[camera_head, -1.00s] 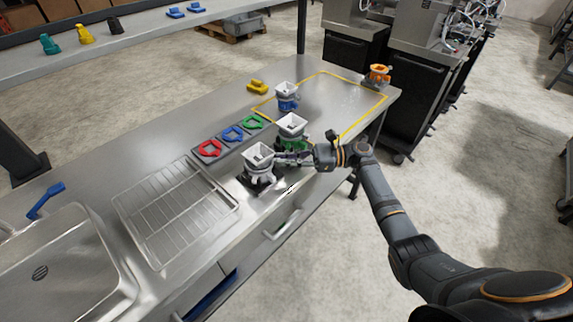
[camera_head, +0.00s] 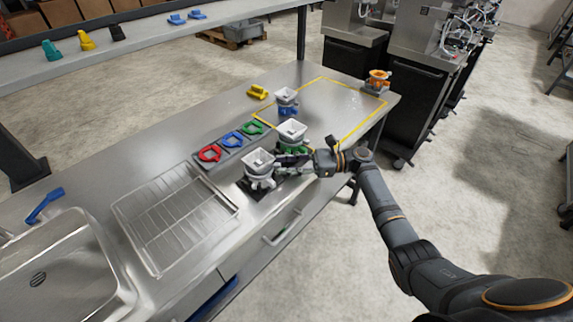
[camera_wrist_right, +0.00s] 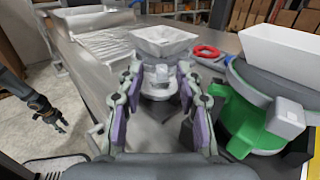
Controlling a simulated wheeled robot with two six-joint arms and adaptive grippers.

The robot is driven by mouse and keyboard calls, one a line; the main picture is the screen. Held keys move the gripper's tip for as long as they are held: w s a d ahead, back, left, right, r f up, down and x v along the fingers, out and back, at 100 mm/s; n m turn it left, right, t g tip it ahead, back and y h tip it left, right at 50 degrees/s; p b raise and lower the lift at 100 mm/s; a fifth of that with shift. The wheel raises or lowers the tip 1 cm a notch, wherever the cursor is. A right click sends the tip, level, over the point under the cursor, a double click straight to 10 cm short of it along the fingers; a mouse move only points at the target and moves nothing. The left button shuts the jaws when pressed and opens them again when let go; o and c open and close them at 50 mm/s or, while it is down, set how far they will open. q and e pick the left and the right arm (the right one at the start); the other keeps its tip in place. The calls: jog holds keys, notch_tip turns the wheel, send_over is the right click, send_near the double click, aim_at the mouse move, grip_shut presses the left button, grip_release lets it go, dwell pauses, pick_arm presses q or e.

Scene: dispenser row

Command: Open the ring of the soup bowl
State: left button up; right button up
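The nearest dispenser (camera_head: 258,168) has a square white hopper and a white ring body on a dark base. No label marks it as the soup bowl. My right gripper (camera_head: 279,162) is at its right side in the head view. In the right wrist view, the right gripper's purple-padded fingers (camera_wrist_right: 154,112) are spread apart. The white dispenser (camera_wrist_right: 162,70) shows between and beyond their tips; I cannot tell whether they touch it. My left gripper (camera_wrist_right: 50,118) shows small at the left of that view, away from the dispensers, with its fingers apart.
A green-ringed dispenser (camera_head: 291,134) stands close beside the right gripper. A blue-ringed one (camera_head: 286,100) and an orange one (camera_head: 378,80) stand farther back. Red (camera_head: 209,154), blue (camera_head: 232,139) and green (camera_head: 253,128) rings lie behind. A drying rack (camera_head: 175,215) and sink lie left.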

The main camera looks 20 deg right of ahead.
jog(key=v, duration=1.2)
